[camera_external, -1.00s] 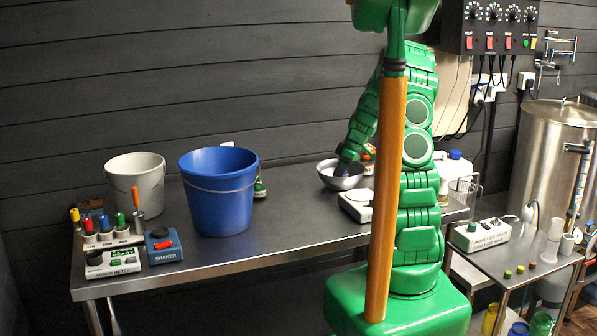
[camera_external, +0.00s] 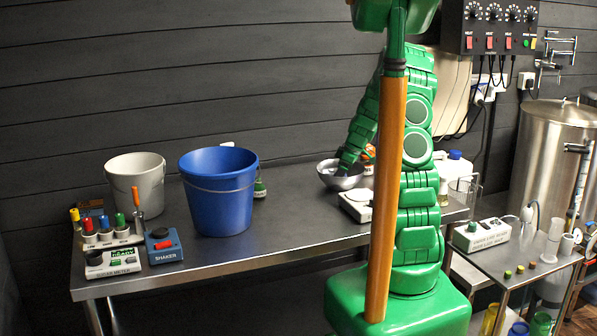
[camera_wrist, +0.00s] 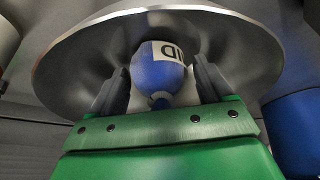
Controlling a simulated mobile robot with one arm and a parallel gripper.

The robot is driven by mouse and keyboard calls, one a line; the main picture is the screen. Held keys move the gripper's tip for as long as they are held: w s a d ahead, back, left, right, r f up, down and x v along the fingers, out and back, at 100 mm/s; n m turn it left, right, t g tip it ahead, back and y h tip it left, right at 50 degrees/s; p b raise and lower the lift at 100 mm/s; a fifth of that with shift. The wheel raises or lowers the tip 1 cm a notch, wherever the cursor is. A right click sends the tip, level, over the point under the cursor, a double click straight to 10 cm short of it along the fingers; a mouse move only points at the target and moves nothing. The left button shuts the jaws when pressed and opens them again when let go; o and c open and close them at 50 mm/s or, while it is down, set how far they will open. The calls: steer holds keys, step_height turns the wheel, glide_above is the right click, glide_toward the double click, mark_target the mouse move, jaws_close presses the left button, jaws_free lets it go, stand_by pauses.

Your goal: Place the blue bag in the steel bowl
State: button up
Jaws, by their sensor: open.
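The steel bowl (camera_external: 340,182) stands at the back right of the steel table, and its rim (camera_wrist: 55,70) arches across the wrist view. The blue bag (camera_wrist: 157,78), rounded with a white label and dark lettering, is inside the bowl. My gripper (camera_wrist: 160,72) reaches down into the bowl with its dark fingers spread on either side of the bag, gaps showing between. It is open. In the external view, my gripper (camera_external: 345,165) is at the bowl's mouth, and the bag is too small there to make out clearly.
A blue bucket (camera_external: 217,195) and a grey bucket (camera_external: 136,185) stand on the left of the table. A shaker (camera_external: 163,247) and meter (camera_external: 112,262) are at its front left corner. A white device (camera_external: 357,205) stands just in front of the bowl. The table's middle is clear.

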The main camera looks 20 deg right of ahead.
steer(key=v, duration=1.2)
steer(key=s+a+r+m+g+h, duration=0.1)
steer(key=s+a+r+m, duration=0.15)
steer(key=s+a, duration=0.45)
steer(key=s+a+r+m+g, duration=0.1)
steer(key=s+a+r, duration=0.25)
steer(key=s, duration=0.45)
steer(key=s+a+m+g+h, duration=0.2)
steer(key=s+m, duration=0.5)
steer(key=s, duration=1.5)
steer(key=shift+s+a+r+h, duration=0.25)
steer(key=shift+a+h, duration=0.05)
steer(key=shift+h, duration=0.1)
